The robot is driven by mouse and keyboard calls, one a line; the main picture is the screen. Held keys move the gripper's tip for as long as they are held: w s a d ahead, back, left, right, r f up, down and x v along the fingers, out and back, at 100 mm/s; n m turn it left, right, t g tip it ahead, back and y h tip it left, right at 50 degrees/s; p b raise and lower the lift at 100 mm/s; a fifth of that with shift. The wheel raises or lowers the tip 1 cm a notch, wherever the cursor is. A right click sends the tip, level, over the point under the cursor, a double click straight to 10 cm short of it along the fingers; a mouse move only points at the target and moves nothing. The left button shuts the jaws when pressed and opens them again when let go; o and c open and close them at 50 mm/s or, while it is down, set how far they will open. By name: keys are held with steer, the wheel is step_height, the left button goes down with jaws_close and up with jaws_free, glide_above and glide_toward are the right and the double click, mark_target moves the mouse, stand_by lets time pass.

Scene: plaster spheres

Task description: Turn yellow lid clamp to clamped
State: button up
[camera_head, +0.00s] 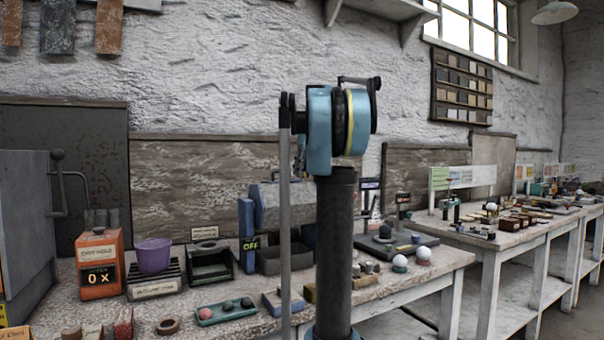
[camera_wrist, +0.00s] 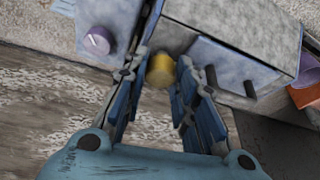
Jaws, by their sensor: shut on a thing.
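The yellow lid clamp (camera_wrist: 160,71) shows in the wrist view as a short rounded yellow piece in front of a grey box (camera_wrist: 235,30). My gripper (camera_wrist: 161,66) has its blue-padded fingers on either side of the clamp and is shut on it near the fingertips. The lower end and pivot of the clamp are hard to make out, and I cannot tell its turn angle. In the head view neither the clamp nor my gripper shows.
In the wrist view a purple knob (camera_wrist: 97,41) sits on a grey panel to the left. In the head view a grey cabinet (camera_head: 25,200), an orange box (camera_head: 99,262) and a purple bowl (camera_head: 153,256) stand on the cluttered bench (camera_head: 240,328); a second bench (camera_head: 465,224) is at right.

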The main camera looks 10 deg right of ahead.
steer(key=o, duration=1.1)
steer(key=shift+c, duration=0.2)
steer(key=shift+r, duration=0.1)
steer(key=v, duration=1.1)
steer(key=shift+r, duration=0.35)
steer(key=shift+s+d, duration=0.1)
steer(key=shift+s, duration=0.05)
